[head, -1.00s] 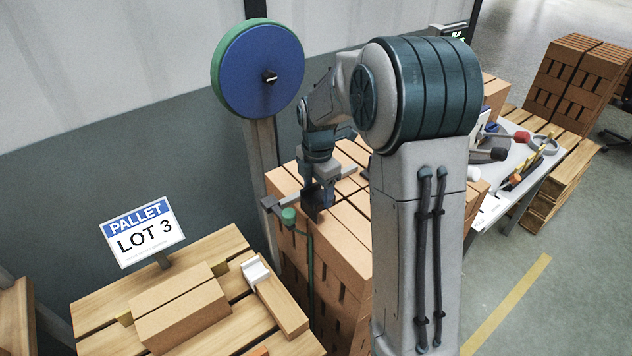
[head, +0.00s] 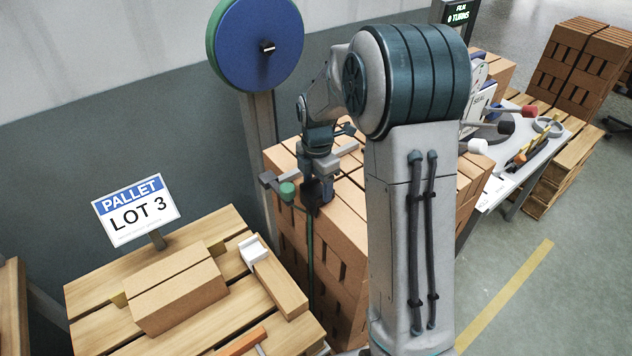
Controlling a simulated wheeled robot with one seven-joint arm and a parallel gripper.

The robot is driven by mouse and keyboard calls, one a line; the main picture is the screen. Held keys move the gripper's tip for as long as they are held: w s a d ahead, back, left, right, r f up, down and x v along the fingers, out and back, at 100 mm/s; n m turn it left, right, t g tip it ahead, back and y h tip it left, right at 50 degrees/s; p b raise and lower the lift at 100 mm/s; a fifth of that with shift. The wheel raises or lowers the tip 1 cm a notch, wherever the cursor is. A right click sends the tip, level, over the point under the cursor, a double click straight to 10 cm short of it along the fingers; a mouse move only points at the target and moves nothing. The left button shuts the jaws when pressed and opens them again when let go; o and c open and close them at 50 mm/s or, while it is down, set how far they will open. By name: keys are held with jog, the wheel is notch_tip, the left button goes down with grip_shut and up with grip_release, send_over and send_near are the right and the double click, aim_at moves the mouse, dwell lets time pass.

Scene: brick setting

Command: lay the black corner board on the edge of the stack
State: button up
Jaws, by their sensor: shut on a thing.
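My gripper (head: 315,180) points down at the left top edge of the brick stack (head: 350,228). It is shut on the black corner board (head: 311,197), a small dark piece showing below the fingers. The board is at the stack's edge, close beside the green knob. I cannot tell whether it touches the bricks. The fingertips are small and partly merge with the dark board. My arm hides the right part of the stack.
A grey bar with a green knob (head: 287,191) and a green strap (head: 310,250) are by the stack's left side. A blue disc (head: 258,45) stands on a post behind. A tool table (head: 500,185) is right.

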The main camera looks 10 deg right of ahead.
aim_at(317, 193)
jog(key=shift+f+b, duration=0.3)
jog(key=shift+f, duration=0.2)
jog(key=o, duration=1.1)
notch_tip(317, 193, up, 13)
jog(key=b, duration=0.1)
jog(key=s+m+t, duration=0.1)
jog(key=s+m, duration=0.6)
jog(key=s, duration=0.1)
jog(key=s+f+m+t, duration=0.1)
jog(key=s+m, duration=0.7)
jog(key=s+f+m+t, duration=0.1)
jog(key=s+m, duration=0.6)
jog(key=s, duration=0.1)
jog(key=shift+s+a+f, duration=0.1)
jog(key=shift+a, duration=0.05)
